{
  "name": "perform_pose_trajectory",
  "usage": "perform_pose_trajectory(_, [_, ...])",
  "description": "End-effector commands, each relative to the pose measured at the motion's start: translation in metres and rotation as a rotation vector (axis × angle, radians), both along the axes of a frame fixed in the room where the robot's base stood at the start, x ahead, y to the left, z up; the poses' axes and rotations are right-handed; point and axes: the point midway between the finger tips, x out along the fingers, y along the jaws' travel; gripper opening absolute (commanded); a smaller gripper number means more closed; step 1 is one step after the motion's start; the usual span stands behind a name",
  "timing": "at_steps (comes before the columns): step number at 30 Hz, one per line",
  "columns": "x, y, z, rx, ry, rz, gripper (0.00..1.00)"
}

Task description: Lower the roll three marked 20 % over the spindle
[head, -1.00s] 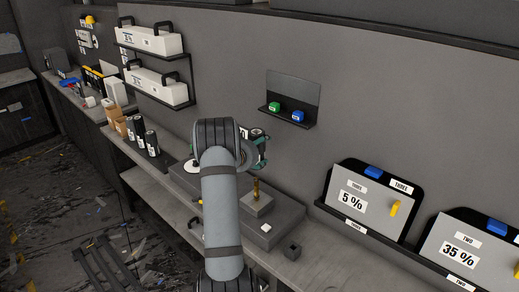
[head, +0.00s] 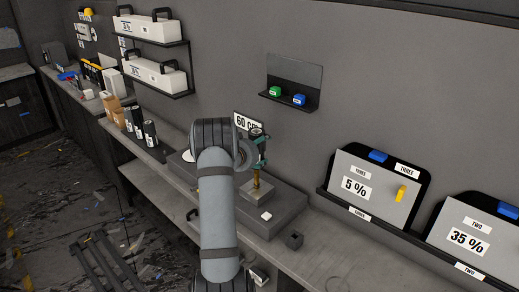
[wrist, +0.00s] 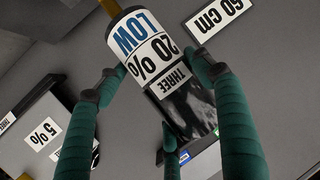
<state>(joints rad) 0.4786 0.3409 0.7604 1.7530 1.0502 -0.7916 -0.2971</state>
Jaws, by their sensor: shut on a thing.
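The black roll (wrist: 188,108) carries a white label reading THREE, 20 % and LOW. My gripper (wrist: 155,78) is shut on it, with green fingers on both sides. In the head view the roll (head: 257,133) is small and looks about upright, partly hidden by my gripper (head: 256,149). The brass spindle (head: 256,181) stands on a grey block (head: 257,192) just below the roll. In the wrist view a brass piece (wrist: 110,6) shows at the roll's end. I cannot tell whether the spindle's tip is inside the roll.
A 60 cm sign (head: 245,121) is on the wall behind the roll. Several dark rolls (head: 139,125) stand on the bench to the left. A small dark block (head: 292,240) sits right of the raised base (head: 285,215). Panels marked 5 % (head: 374,183) and 35 % (head: 470,240) lean at right.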

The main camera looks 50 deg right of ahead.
Motion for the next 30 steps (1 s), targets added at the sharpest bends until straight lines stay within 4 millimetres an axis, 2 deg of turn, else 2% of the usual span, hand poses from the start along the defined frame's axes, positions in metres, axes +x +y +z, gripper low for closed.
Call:
perform_pose_trajectory(1, [0.000,0.000,-0.007,-0.003,-0.001,0.000,0.30])
perform_pose_trajectory(30, [0.001,0.000,-0.080,-0.003,-0.001,0.001,0.30])
